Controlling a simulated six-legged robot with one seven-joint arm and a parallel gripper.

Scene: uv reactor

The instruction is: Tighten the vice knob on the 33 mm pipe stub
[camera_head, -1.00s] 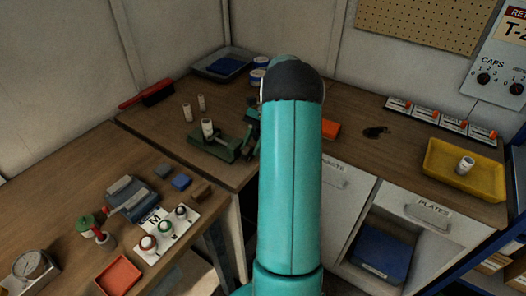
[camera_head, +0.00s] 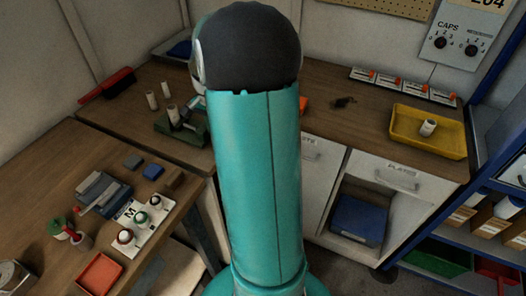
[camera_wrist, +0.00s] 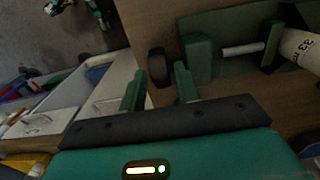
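In the wrist view, the dark round vice knob (camera_wrist: 158,67) shows in the gap between the two green fingertips of my gripper (camera_wrist: 159,84). The gripper is open, and I see no clear contact with the knob. The green vice (camera_wrist: 200,62) extends to the right, with a pale rod between its parts. The white pipe stub (camera_wrist: 302,48), marked 33, is at the right edge. In the head view, the vice (camera_head: 192,133) stands on the bench with the white stub (camera_head: 173,113) upright in it. My arm hides the knob and gripper there.
Two loose white stubs (camera_head: 151,99) stand left of the vice. A red-handled brush (camera_head: 106,84) lies farther left. A yellow tray (camera_head: 400,122) sits at the right.

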